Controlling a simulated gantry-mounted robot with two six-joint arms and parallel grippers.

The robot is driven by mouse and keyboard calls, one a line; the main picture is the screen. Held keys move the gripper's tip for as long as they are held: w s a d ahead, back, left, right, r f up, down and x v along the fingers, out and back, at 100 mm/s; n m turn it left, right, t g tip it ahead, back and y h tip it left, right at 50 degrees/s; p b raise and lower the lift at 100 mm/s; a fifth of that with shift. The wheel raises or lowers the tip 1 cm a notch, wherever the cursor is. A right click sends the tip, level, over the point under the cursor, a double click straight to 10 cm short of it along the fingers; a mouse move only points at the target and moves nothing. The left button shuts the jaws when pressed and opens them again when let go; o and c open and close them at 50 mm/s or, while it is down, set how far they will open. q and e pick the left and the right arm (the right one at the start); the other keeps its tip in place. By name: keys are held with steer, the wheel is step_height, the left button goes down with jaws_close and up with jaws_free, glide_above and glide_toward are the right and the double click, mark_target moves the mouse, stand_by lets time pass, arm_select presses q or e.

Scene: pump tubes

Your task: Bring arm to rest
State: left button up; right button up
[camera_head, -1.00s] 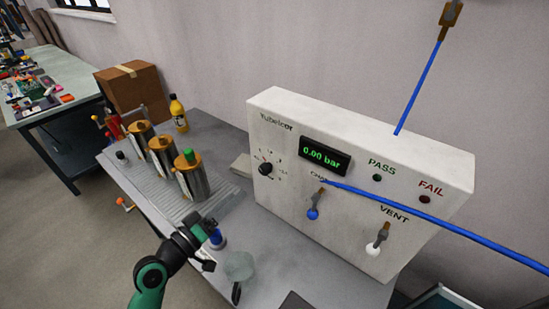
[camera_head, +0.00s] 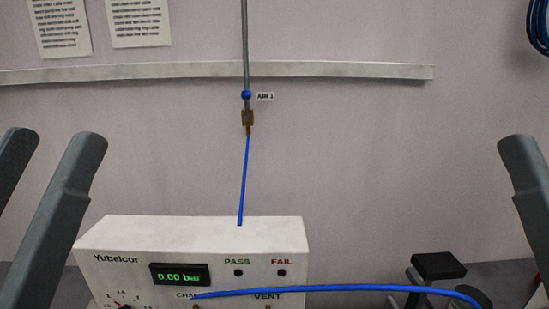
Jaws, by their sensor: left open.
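My left gripper (camera_head: 52,145) stands at the left edge. Two dark grey, round-ended fingers point up with a gap between them, and nothing shows in the gap. At the right edge a single similar grey piece (camera_head: 524,195) shows, cut off by the frame. It seems to be part of my right gripper, and its opening cannot be seen.
A blue tube (camera_head: 243,180) runs from the AIR 1 wall fitting (camera_head: 247,117) down to the tester. Another blue tube (camera_head: 350,288) crosses the tester's front to the right. A black block-topped stand (camera_head: 438,265) is at the lower right. A pale rail (camera_head: 340,70) crosses the wall.

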arm_select(q)
step_height(320, 180, up, 38)
steer(key=a+n+y+p, duration=0.1)
steer(key=y+p, duration=0.3)
steer(key=p, duration=3.4)
steer(key=shift+s+a+f+n+t, duration=0.15)
steer(key=shift+a+n+t, duration=0.2)
steer(key=shift+a, duration=0.55)
steer(key=shift+c, duration=0.2)
